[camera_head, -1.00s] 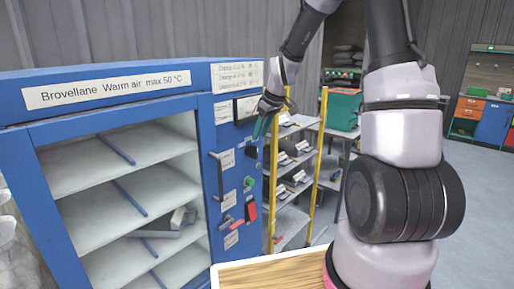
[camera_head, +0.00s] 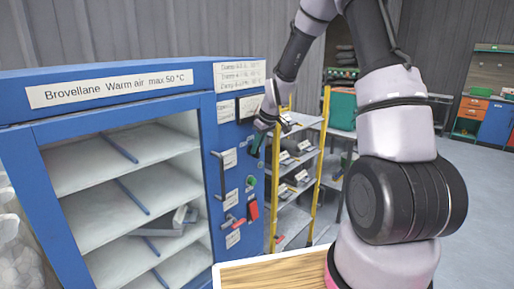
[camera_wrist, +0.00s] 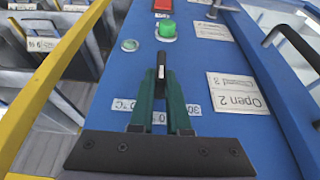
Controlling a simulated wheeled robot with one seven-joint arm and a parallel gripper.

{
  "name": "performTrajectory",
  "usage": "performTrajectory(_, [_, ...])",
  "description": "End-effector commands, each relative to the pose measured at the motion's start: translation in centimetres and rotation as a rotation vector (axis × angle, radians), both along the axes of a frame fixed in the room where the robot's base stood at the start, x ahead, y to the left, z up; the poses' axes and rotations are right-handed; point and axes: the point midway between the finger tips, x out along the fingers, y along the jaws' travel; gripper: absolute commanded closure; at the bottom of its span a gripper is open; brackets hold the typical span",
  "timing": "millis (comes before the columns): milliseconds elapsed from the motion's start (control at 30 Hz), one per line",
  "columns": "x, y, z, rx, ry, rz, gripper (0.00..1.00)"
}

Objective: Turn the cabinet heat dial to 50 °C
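The blue cabinet (camera_head: 100,120) stands at left in the head view, with a sign reading "Brovellane Warm air max 50 °C". Its control panel is on the right. My gripper (camera_head: 257,143) is at this panel, and its green fingers cover the dial area there. In the wrist view, the gripper (camera_wrist: 161,76) has its two green fingers close on either side of the narrow black heat dial knob (camera_wrist: 161,64). Small scale labels (camera_wrist: 123,105) show beside and between the fingers, partly hidden. I cannot read the dial's setting for sure.
A green button (camera_wrist: 167,30) and a red switch (camera_head: 253,210) are near the dial. Black handles (camera_head: 218,172) stick out from the panel's left side. A yellow-posted shelf rack (camera_head: 321,150) stands close on the right. A wooden board (camera_head: 270,272) is in front.

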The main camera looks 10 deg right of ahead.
Motion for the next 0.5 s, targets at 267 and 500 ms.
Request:
performTrajectory(267, [0.04, -0.12, 0.00, 0.014, 0.010, -0.002, 1.00])
performTrajectory(500, [0.21, -0.45, -0.03, 0.087, 0.062, -0.006, 1.00])
